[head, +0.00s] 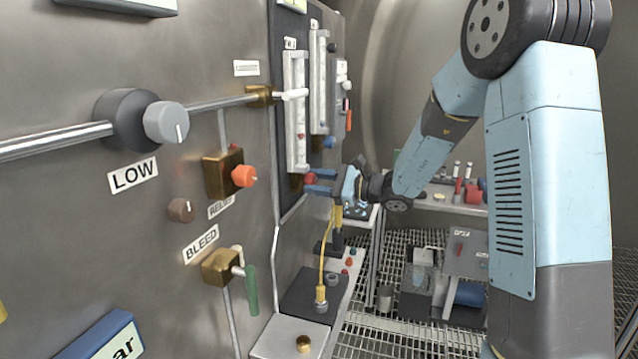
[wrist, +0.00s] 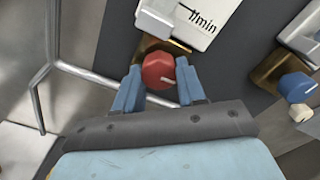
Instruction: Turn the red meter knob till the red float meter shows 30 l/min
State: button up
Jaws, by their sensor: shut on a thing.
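The red meter knob (wrist: 158,71) sits on a brass block below the float meter and has a pale pointer line. My gripper (wrist: 158,88) has its two blue fingers on either side of the knob and is shut on it. In the head view my gripper (head: 318,182) reaches the panel from the right, with the red knob (head: 310,179) between its fingers. The red float meter (head: 295,110) is a tall white-framed tube above the knob. A small red float (head: 301,136) shows in its lower part. The scale is too small to read.
A blue knob (wrist: 296,87) on its own brass block stands to the right of the red one. A second meter tube (head: 319,80) stands beside the first. A bent metal pipe (wrist: 50,65) runs left of my gripper. A bench (head: 445,196) stands behind.

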jog(key=m, duration=0.6)
jog(key=shift+s+a+f, duration=0.1)
jog(key=shift+s+a, duration=0.05)
jog(key=shift+a, duration=0.05)
jog(key=m, duration=0.6)
jog(key=shift+s+a, duration=0.1)
jog(key=shift+m, duration=0.3)
jog(key=o, duration=1.1)
jog(key=shift+c, duration=0.2)
jog(key=v, duration=1.4)
